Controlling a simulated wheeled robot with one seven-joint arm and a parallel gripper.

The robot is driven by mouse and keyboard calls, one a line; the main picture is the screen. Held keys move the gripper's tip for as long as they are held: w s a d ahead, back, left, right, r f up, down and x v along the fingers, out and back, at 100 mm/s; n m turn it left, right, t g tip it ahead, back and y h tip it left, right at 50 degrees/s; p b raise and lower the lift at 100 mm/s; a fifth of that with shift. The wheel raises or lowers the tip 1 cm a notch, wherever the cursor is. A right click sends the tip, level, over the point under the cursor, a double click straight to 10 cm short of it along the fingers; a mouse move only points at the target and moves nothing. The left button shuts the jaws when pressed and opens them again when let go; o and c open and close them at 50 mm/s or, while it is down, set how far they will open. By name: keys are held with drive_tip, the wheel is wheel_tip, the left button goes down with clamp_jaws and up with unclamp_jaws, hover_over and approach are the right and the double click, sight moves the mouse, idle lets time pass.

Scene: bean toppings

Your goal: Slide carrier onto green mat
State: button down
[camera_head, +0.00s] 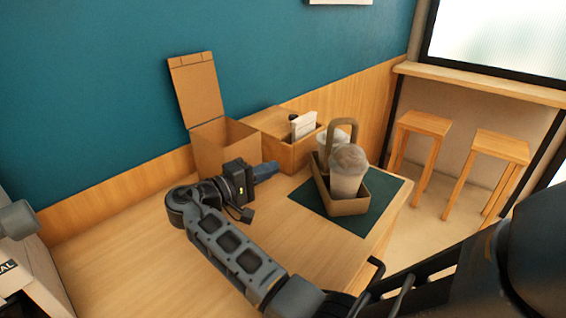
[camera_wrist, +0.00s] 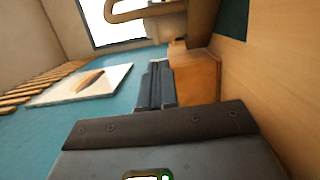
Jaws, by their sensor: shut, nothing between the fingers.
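The brown carrier (camera_head: 350,207) has an arched handle and stands upright on the dark green mat (camera_head: 386,205) in the head view. Two lidded cups (camera_head: 348,172) sit in it. Mat shows in front of the carrier and on both sides; its back part is hidden. My gripper (camera_head: 267,171) is to the left of the carrier, apart from it, above the table. Its fingers are shut and empty, and they show in the wrist view (camera_wrist: 155,85). The carrier's handle (camera_wrist: 130,12) shows at the top of the wrist view.
An open cardboard box (camera_head: 222,145) stands behind my gripper against the teal wall. A wooden holder (camera_head: 285,145) with white napkins is between it and the carrier. Bare table (camera_head: 120,240) lies to the left. Two stools (camera_head: 425,125) stand beyond the table's right edge.

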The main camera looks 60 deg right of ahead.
sight(330, 159)
drive_tip(key=s+d+p, duration=0.1)
drive_tip(key=s+d, duration=0.6)
drive_tip(key=d, duration=0.2)
drive_tip(key=shift+s+d, duration=0.35)
drive_tip(key=s, duration=0.1)
drive_tip(key=s+d+p, duration=0.1)
drive_tip(key=s, duration=0.2)
drive_tip(key=shift+s+d, duration=0.1)
drive_tip(key=shift+d, duration=0.2)
